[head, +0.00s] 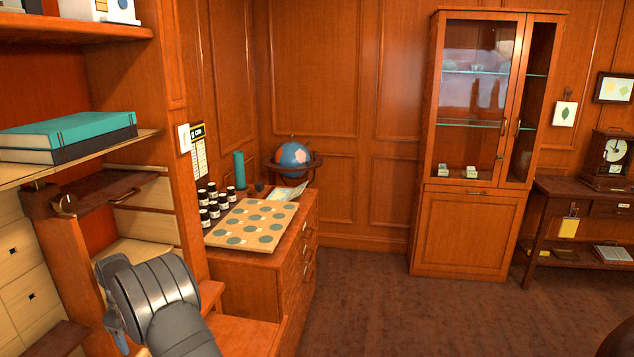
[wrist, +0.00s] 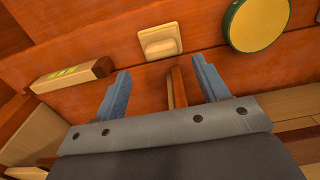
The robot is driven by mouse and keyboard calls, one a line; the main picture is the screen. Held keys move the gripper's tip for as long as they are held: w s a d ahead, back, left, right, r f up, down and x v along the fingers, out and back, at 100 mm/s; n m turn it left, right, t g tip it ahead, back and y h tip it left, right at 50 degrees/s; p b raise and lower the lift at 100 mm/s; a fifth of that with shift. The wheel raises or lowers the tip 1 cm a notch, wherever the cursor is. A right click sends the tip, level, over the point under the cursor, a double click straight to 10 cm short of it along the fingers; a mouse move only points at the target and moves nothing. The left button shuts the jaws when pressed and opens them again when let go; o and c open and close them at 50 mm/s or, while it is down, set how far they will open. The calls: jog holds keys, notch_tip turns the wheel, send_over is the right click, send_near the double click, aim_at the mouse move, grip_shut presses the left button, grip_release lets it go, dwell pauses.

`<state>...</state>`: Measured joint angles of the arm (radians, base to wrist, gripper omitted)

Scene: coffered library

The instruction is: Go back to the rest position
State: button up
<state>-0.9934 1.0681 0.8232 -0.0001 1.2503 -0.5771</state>
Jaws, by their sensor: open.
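My gripper (wrist: 160,82) shows in the wrist view with its two blue-grey fingers wide apart. No object is held between them; a narrow reddish-brown wooden edge (wrist: 177,88) shows in the gap, and I cannot tell its distance. In the head view my dark grey wrist is at the lower left, in front of the wooden shelving, with one blue-grey finger partly showing and the rest hidden.
A low cabinet (head: 250,285) bears a board with round green patches (head: 252,224), several dark jars (head: 209,205) and a globe (head: 295,158). Teal and dark books (head: 65,130) lie on the left shelf. A glass-fronted cabinet (head: 466,235) stands at the back. The floor (head: 370,300) between is clear.

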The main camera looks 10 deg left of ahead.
notch_tip(320, 180, down, 7)
jog(key=shift+f, duration=0.15)
jog(key=shift+a+r, duration=0.1)
jog(key=shift+r, duration=0.15)
notch_tip(320, 180, up, 4)
jog(key=shift+f, duration=0.15)
jog(key=w+d+r, duration=0.5)
jog(key=d+r, duration=0.2)
jog(key=d, duration=0.4)
jog(key=w+d+f+m, duration=0.2)
jog(key=w+d, duration=0.1)
jog(key=d, duration=0.3)
jog(key=w+d+f+m, duration=0.2)
jog(key=w+d+m, duration=0.15)
jog(key=d, duration=0.35)
jog(key=d+f+m, duration=0.3)
jog(key=d+m, duration=0.1)
jog(key=d, duration=0.8)
jog(key=s+d+f+m, duration=0.1)
jog(key=d+m, duration=0.3)
jog(key=d, duration=0.8)
jog(key=s+d+f+m, duration=0.1)
jog(key=d+f+m, duration=0.3)
jog(key=d, duration=0.8)
jog(key=shift+d+f, duration=0.25)
jog(key=shift+f, duration=0.05)
jog(key=shift+o, duration=0.2)
